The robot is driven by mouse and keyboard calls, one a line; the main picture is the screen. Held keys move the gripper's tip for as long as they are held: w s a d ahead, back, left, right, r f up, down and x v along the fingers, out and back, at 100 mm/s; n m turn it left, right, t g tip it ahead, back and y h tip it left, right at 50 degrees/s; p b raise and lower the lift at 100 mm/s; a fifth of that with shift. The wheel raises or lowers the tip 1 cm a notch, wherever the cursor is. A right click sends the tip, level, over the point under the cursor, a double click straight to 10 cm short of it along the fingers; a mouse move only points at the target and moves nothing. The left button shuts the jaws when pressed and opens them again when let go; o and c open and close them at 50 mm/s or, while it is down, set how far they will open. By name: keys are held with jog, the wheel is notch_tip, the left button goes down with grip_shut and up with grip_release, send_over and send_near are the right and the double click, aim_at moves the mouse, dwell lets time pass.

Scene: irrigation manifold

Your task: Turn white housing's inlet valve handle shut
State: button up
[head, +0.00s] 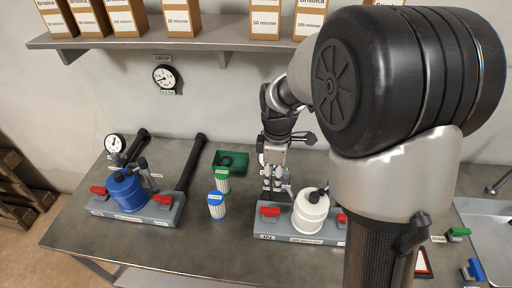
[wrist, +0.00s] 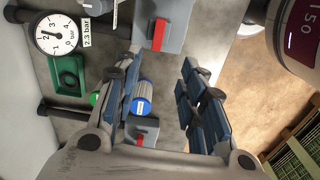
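The white housing (head: 310,212) stands on a grey base with a red handle at each end. The left red handle (head: 269,212) shows in full; the right one (head: 342,218) is partly covered by my arm. The base labels are too small to read, so I cannot tell which handle is the inlet. My gripper (head: 275,190) is just behind and above the left handle. In the wrist view my gripper (wrist: 165,102) has its fingers wide apart with nothing between them. A red handle (wrist: 158,34) on a grey base shows beyond the fingertips, apart from them.
The blue housing (head: 128,193) with two red handles stands at the left. A shelf (head: 160,41) with boxes runs above. The front bench (head: 190,250) is clear.

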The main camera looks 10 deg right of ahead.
aim_at(270, 209)
jog(key=shift+n, duration=0.3)
jog(key=f+b, duration=0.1)
jog(key=f, duration=0.5)
jog(key=f+b, duration=0.2)
jog(key=f, duration=0.4)
jog(key=f+b, duration=0.2)
jog(key=f, duration=0.4)
jog(key=shift+w+f, duration=0.15)
jog(key=shift+w, duration=0.15)
jog(key=shift+c, duration=0.4)
grip_shut()
